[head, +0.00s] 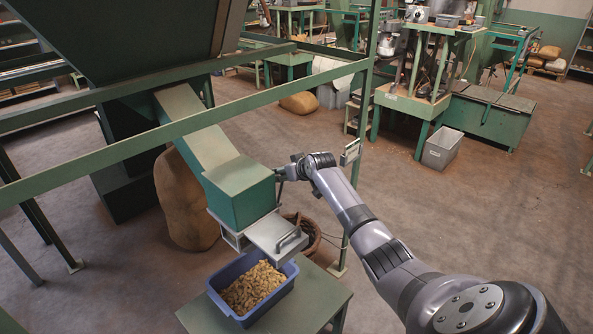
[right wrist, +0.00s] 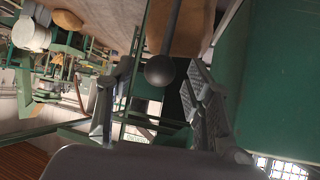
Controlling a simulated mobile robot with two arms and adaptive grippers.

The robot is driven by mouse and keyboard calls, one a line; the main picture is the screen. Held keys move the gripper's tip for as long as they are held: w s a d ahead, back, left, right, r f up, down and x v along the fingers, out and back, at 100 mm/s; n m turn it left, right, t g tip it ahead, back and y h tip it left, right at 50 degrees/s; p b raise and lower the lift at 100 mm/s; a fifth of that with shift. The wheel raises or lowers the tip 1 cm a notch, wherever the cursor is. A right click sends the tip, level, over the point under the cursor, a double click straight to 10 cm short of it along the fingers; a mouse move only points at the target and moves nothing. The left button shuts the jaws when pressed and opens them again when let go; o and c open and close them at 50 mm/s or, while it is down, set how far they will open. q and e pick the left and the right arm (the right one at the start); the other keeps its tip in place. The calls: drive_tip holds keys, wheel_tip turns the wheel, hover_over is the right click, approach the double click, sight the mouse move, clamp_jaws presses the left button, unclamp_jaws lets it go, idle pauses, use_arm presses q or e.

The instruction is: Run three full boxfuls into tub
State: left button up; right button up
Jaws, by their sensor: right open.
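A sloping chute (head: 196,128) runs down from the dark green hopper (head: 140,35) into a green box (head: 240,195). A metal slide (head: 272,232) with a dark handle sticks out under the box. Below it, a blue tub (head: 287,288) holds a heap of brown nuts (head: 252,288). My right gripper (head: 286,172) is at the box's right side. In the right wrist view, a dark rod with a round knob (right wrist: 160,71) shows between the spread fingers of my right gripper (right wrist: 158,78); I cannot tell whether they touch it. My left gripper is not in view.
The tub stands on a green table (head: 315,300). Green frame rails (head: 200,118) cross in front of the hopper, with a post (head: 362,130) behind my right arm. A sack (head: 183,200) and a basket (head: 303,232) stand near the chute.

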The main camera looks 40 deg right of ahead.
drive_tip(key=v, duration=0.9)
drive_tip(key=shift+s, duration=0.15)
